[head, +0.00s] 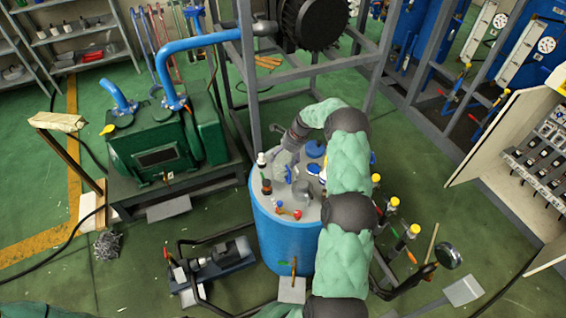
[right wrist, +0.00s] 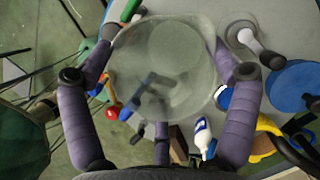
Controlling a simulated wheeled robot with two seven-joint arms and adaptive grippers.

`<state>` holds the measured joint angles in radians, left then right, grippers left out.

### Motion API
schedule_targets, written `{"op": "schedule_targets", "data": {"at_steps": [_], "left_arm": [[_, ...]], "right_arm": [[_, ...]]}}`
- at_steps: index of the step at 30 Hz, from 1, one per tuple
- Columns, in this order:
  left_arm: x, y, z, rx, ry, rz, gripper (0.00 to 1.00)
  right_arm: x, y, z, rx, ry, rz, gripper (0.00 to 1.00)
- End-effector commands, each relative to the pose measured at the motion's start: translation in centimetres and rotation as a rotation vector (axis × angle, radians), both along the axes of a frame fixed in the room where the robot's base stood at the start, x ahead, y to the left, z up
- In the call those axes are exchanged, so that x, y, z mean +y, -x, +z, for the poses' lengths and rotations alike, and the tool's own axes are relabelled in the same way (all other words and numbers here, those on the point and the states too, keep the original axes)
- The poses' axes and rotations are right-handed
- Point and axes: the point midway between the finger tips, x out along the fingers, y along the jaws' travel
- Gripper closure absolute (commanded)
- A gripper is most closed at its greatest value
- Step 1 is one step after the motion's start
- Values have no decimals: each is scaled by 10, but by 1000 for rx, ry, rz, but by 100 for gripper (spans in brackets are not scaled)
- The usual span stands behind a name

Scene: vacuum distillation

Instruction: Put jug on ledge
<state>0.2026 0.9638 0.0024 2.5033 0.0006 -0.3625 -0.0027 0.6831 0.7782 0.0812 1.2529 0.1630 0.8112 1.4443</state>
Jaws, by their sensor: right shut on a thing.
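The jug (right wrist: 160,70) is a clear, see-through round vessel and fills the upper middle of the right wrist view. My right gripper (right wrist: 163,60) is shut on it, one purple-grey finger on each side. In the head view the gripper (head: 292,140) is over the back left of the grey lid of the blue drum (head: 278,240), and the jug shows only faintly below it. I cannot tell whether the jug touches the lid. No ledge can be told apart for certain; the lid is the nearest flat surface.
Small bottles (head: 266,187), a red ball (head: 297,213) and blue caps crowd the lid. A grey steel frame (head: 248,80) rises behind the drum. A green pump (head: 160,145) stands left. An open white cabinet (head: 510,140) is at the right.

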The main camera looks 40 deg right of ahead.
Motion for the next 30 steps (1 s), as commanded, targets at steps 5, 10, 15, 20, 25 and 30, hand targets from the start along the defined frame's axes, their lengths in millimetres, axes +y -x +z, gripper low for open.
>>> {"op": "schedule_targets", "data": {"at_steps": [5, 10, 15, 20, 25, 30], "left_arm": [[0, 0, 1, 0, 0, 0, 60], [0, 0, 2, 0, 0, 0, 60], [0, 0, 2, 0, 0, 0, 60], [0, 0, -1, 0, 0, 0, 60], [0, 0, 0, 0, 0, 0, 60], [0, 0, 0, 0, 0, 0, 60]], "right_arm": [[-1, -1, -22, 4, -3, 0, 68], [-2, -2, -34, 0, 0, -1, 68], [-2, -2, -34, 0, 0, -1, 68], [-2, -2, -38, 2, -1, 0, 9], [-2, -2, -37, 1, -1, 1, 0], [-2, -2, -37, 1, -1, 1, 0]]}}
